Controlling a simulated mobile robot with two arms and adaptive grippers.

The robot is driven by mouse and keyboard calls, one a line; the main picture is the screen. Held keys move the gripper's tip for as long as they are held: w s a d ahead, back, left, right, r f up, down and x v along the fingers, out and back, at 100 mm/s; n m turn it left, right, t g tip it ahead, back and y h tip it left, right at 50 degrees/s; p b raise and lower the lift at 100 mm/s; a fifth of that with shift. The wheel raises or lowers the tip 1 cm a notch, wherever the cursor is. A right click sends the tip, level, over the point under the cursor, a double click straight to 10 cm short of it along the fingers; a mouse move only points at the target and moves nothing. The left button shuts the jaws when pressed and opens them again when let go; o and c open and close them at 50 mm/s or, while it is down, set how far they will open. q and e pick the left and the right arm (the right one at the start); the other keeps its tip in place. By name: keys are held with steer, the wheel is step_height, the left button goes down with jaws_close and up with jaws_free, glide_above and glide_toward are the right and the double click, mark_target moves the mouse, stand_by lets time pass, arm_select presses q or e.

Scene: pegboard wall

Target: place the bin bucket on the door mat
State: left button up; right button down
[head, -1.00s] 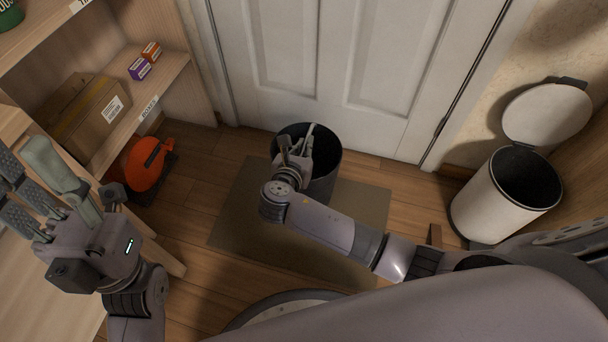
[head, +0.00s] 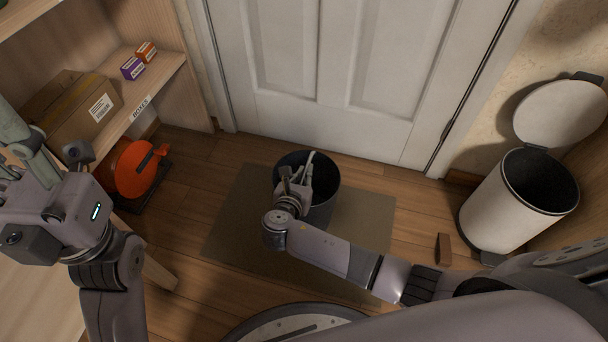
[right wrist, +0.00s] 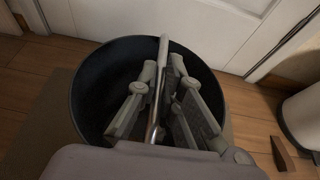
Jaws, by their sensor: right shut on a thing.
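The dark bin bucket (head: 321,205) is upright above or on the grey-brown door mat (head: 235,235), over its back middle part. I cannot tell whether its base touches the mat. My right gripper (head: 292,174) is at the bucket's near rim, shut on its metal handle. In the right wrist view the fingers (right wrist: 168,105) close around the upright handle bar, with the open bucket (right wrist: 95,85) around and behind them. The bucket's inside looks empty. My left gripper (head: 18,150) is at the left edge, away from the bucket, its fingers partly cut off.
A white bin (head: 497,217) with its lid up stands at right, a small brown block (head: 443,248) beside it. The white door (head: 330,80) is behind the mat. Shelves with a cardboard box (head: 75,110) and an orange reel (head: 130,168) are at left.

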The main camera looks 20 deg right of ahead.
steer(key=c, duration=1.7)
jaws_free()
